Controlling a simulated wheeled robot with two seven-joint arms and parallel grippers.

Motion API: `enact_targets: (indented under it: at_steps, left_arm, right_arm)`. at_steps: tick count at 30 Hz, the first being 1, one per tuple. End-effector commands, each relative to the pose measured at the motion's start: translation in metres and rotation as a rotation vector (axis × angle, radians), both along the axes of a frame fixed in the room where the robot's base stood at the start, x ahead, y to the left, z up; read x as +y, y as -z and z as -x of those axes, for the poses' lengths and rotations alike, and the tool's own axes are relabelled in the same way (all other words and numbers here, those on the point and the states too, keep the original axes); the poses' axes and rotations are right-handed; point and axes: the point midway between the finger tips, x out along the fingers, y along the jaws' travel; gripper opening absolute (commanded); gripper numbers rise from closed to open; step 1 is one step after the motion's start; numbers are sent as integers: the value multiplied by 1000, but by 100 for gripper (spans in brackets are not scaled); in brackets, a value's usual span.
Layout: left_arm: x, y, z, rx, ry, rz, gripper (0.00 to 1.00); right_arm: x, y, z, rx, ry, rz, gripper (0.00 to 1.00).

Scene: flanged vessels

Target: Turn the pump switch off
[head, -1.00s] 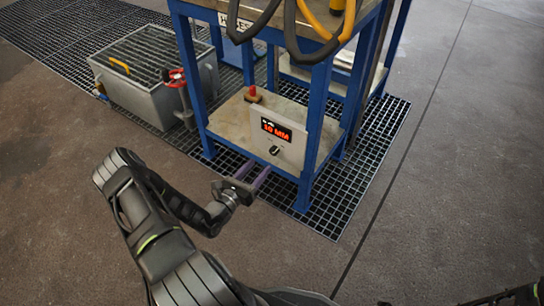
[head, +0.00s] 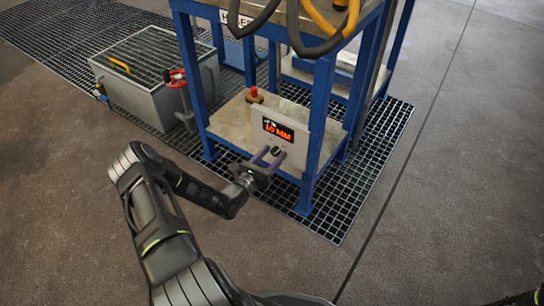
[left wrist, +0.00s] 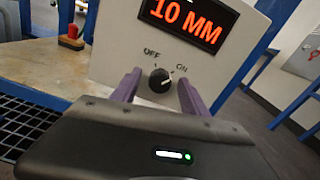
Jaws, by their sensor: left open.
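The pump switch is a small black round knob (left wrist: 160,80) on a pale panel (left wrist: 110,50), with OFF printed at its upper left and ON at its upper right. Its light mark appears to point toward ON. The knob also shows in the head view (head: 276,151). My left gripper (head: 270,155) is open in front of the panel. In the left wrist view its two purple fingers stand one on each side of the knob, with gaps visible. Whether the tips touch the panel I cannot tell. My right gripper is out of view.
A lit display (left wrist: 182,18) above the knob reads 10 MM. Blue frame legs (head: 312,150) flank the panel. A grey tank (head: 150,75) stands at the left.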

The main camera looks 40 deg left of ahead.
Motion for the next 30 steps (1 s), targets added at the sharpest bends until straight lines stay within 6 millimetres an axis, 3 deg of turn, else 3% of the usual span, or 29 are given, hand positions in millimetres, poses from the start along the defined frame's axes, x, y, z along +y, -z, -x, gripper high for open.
enact_targets:
  at_steps: [4,23,30]
  left_arm:
    - [0,0,0,0,0,0,51]
    - [0,0,0,1,0,0,0]
    - [0,0,1,1,0,1,0]
  right_arm:
    - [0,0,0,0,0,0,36]
    - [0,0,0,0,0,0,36]
    - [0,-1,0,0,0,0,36]
